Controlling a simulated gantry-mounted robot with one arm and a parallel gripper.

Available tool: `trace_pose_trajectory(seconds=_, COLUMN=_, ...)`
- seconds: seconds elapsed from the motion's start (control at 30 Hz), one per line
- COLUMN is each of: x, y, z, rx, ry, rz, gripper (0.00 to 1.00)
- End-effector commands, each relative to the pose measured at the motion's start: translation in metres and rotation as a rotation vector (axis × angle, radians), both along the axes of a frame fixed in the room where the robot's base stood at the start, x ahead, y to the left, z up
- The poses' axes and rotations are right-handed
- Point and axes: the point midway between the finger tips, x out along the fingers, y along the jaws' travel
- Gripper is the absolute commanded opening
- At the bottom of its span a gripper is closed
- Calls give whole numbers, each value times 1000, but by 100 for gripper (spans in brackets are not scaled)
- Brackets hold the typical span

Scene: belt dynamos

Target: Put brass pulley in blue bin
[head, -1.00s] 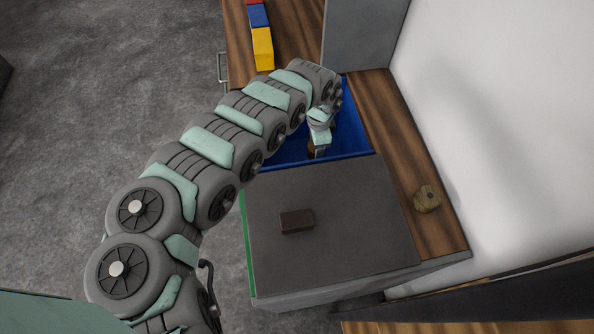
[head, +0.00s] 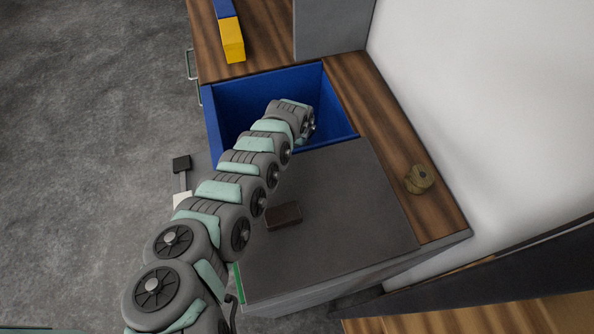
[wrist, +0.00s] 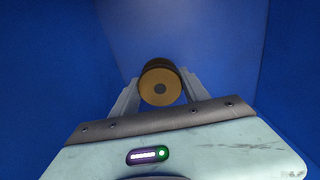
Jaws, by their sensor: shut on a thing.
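The brass pulley (wrist: 160,86), round with a dark centre hole and a darker rim behind, is between the fingers of my gripper (wrist: 160,93) in the wrist view. My gripper is shut on it. Blue walls surround both in that view. The blue bin (head: 228,98) is an open box at the upper middle of the head view. The end of my arm reaches down into it. My fingers and the pulley are hidden behind my arm in the head view.
A grey top with a dark brown block (head: 284,216) lies in front of the bin. A round brownish-yellow piece (head: 419,179) rests on the wooden strip at right. A yellow block (head: 232,40) and a blue block (head: 225,8) lie beyond the bin. A grey upright panel (head: 333,28) stands behind it.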

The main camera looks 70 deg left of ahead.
Motion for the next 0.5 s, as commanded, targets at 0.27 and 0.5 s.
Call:
trace_pose_trajectory(seconds=0.27, x=1, y=0, z=-35, rx=2, ry=0, rz=-1, gripper=0)
trace_pose_trajectory(seconds=0.5, x=0, y=1, z=-33, rx=3, ry=0, rz=0, gripper=0)
